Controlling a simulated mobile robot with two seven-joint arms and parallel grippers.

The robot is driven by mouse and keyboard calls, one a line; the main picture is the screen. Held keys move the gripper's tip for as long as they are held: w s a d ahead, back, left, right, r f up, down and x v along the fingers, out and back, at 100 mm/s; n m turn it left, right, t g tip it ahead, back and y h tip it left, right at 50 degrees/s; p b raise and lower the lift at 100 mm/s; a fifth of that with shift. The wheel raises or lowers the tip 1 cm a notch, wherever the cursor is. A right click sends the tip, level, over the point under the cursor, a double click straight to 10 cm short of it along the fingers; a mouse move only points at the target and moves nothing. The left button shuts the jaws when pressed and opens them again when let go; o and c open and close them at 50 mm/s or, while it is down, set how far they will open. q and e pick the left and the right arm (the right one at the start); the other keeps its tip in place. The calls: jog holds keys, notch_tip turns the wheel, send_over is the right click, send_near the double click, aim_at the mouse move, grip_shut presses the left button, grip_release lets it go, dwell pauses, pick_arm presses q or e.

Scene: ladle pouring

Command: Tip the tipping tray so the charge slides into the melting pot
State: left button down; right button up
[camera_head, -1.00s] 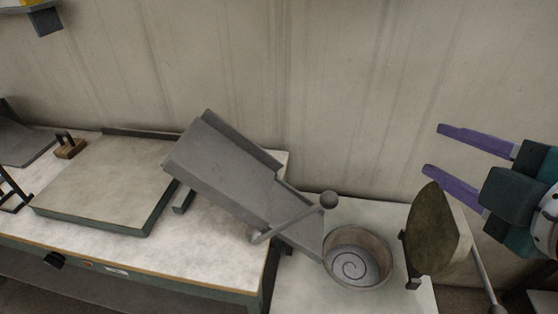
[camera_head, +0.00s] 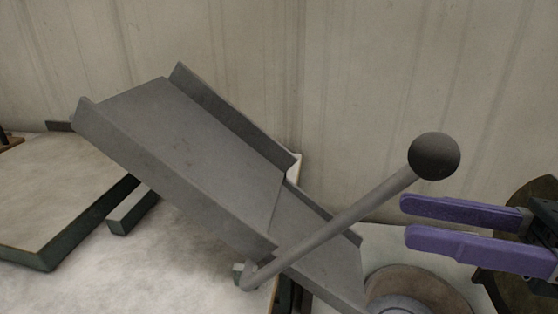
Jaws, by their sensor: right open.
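The tipping tray (camera_head: 190,140) is a grey metal tray with raised sides, tilted steeply down to the right. Its surface looks bare, with no charge on it. Its lower chute (camera_head: 325,265) ends at the melting pot (camera_head: 425,283), a round pot cut off by the bottom edge. A grey lever (camera_head: 335,228) with a dark ball knob (camera_head: 434,156) rises to the right from the tray's lower side. My right gripper (camera_head: 405,220) has two purple fingers, open and empty, pointing left just below the knob and apart from it. My left gripper is not in view.
A pale worktable (camera_head: 120,265) lies under the tray, with a flat green-edged slab (camera_head: 60,205) at the left. A dark round lid (camera_head: 520,215) stands behind my right gripper. The wall is close behind the tray.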

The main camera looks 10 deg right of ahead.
aim_at(345, 211)
jog(key=p+x, duration=0.1)
jog(key=x, duration=0.3)
jog(key=p+x, duration=0.1)
jog(key=x, duration=0.3)
jog(key=shift+s+a, duration=0.1)
jog(key=shift+a, duration=0.25)
jog(key=shift+w+a+f, duration=0.15)
jog(key=shift+w+a, duration=0.1)
jog(key=shift+a, duration=0.3)
jog(key=c, duration=0.7)
grip_shut()
